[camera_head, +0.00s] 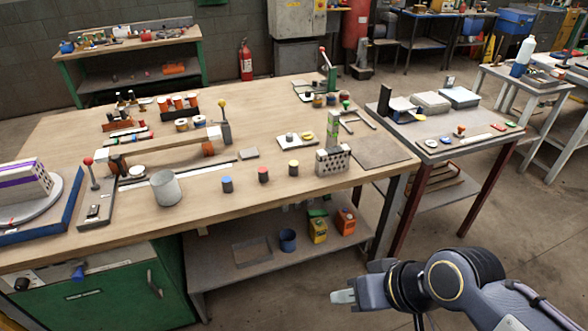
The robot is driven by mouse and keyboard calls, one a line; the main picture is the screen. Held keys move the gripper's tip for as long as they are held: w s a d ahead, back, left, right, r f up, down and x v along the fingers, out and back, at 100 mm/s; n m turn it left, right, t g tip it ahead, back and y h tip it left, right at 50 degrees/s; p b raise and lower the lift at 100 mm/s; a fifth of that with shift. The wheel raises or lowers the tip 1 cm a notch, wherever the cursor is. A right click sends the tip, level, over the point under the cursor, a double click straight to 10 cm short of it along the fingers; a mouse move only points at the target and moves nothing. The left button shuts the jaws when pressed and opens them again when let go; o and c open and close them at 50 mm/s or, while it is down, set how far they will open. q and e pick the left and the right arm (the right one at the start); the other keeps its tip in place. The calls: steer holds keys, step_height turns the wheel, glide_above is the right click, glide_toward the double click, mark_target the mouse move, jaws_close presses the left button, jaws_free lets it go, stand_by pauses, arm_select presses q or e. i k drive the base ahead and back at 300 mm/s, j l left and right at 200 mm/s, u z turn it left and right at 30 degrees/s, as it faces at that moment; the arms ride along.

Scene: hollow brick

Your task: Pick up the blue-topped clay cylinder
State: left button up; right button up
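The blue-topped clay cylinder (227,185) stands upright on the wooden workbench (230,215), near its front edge. It is the leftmost of three small cylinders in a row. The red-topped cylinder (263,175) and the yellow-topped cylinder (293,169) stand to its right, apart from it. My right gripper (346,293) is at the lower right, out in front of the bench and well away from the blue-topped cylinder. It points left and nothing shows in it; its finger opening is not clear. My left gripper is not in view.
A grey cup (166,188) stands just left of the blue-topped cylinder. A perforated hollow brick (332,160) stands right of the row. A lever tool (95,195) is farther left. The bench top in front of the cylinders is clear. A lower shelf (210,275) holds cans.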

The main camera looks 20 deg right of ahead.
mark_target(227, 181)
steer(key=i+l, duration=0.15)
steer(key=i, duration=0.4)
steer(key=i+l, duration=0.2)
steer(key=i, duration=0.35)
